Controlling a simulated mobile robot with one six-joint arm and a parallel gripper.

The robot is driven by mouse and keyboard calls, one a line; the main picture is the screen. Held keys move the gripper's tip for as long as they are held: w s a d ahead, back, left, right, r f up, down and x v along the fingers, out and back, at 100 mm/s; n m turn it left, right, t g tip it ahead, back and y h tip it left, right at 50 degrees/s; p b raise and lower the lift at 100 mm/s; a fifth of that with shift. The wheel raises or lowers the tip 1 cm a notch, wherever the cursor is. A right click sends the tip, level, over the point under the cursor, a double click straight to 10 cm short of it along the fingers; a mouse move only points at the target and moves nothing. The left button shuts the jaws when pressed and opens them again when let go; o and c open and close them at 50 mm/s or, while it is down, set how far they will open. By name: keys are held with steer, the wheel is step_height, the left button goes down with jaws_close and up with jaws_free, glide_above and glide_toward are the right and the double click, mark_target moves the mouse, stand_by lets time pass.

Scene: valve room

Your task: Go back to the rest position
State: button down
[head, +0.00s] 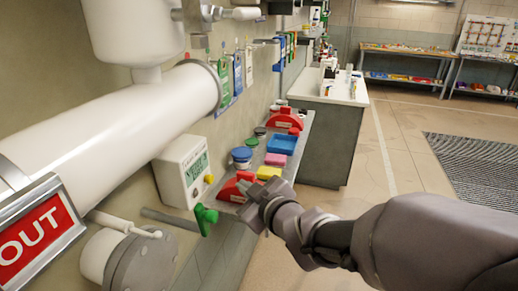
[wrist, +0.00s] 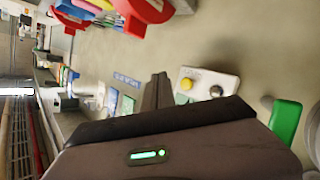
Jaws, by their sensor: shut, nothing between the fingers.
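My gripper (head: 248,200) is shut and empty in the head view, reaching from the lower right toward the wall shelf. Its fingertips show close together in the wrist view (wrist: 157,90). In the head view it is in front of the near end of the shelf, to the right of a green valve handle (head: 205,217). I cannot tell whether it touches anything there. The green handle also shows at the right of the wrist view (wrist: 286,124), apart from the fingers.
A white meter box (head: 184,170) with a display hangs on the wall. The shelf holds a red holder (head: 236,187), a yellow block (head: 268,172), a blue tray (head: 281,144) and jars. A white pipe (head: 120,125) runs at left. Open floor (head: 400,160) lies to the right.

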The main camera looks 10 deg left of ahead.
steer(key=shift+d, duration=0.15)
steer(key=s+d+m+h, duration=0.2)
steer(key=d+m+h, duration=0.15)
steer(key=d, duration=0.35)
steer(key=s+d+r+m+h, duration=0.15)
steer(key=d+m, duration=0.25)
steer(key=d, duration=0.4)
steer(key=s+d+m+h, duration=0.3)
steer(key=d+m, duration=0.1)
steer(key=d, duration=0.3)
steer(key=s+d+f+m+g, duration=0.1)
steer(key=s+f+m+g, duration=0.1)
steer(key=s, duration=0.6)
steer(key=s+d+f+m+g, duration=0.2)
steer(key=s+m, duration=0.3)
steer(key=s, duration=0.4)
steer(key=shift+g, duration=0.5)
steer(key=shift+r, duration=0.1)
